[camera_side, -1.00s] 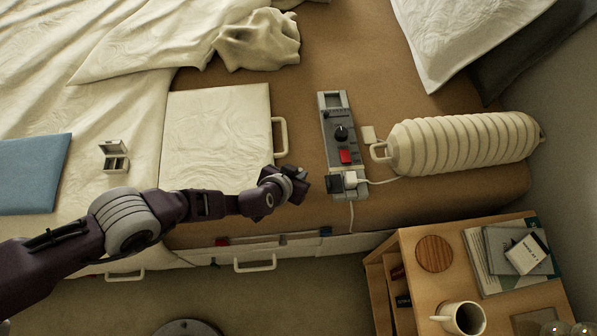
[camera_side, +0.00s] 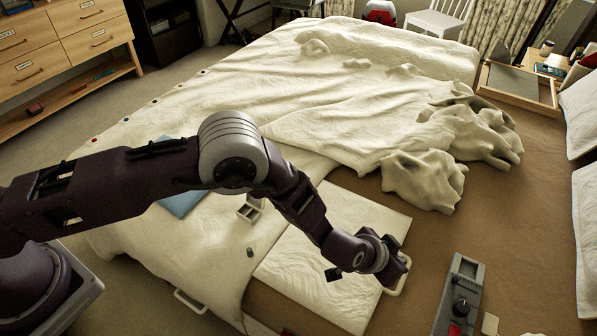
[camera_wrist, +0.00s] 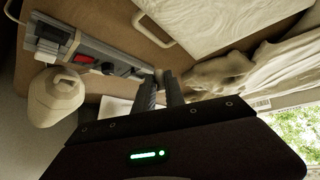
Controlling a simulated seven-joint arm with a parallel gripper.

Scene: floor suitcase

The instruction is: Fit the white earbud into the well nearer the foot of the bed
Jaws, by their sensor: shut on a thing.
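My gripper (camera_side: 398,268) is at the right end of my arm, over the handled edge of the pale flat case on the bed. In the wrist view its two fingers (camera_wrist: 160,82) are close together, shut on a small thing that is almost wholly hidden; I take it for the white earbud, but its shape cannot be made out. A small open white box (camera_side: 250,209) with dark wells stands on the bedding left of the pale case, well away from my gripper. A small dark grey piece (camera_side: 249,252) lies on the bedding below the box.
The pale case (camera_side: 345,290) has a handle (camera_side: 400,278) beside my gripper. A grey control strip (camera_side: 461,298) with a knob and red switch lies to its right. A blue flat item (camera_side: 180,203) is partly behind my arm. Rumpled bedding (camera_side: 425,180) rises behind.

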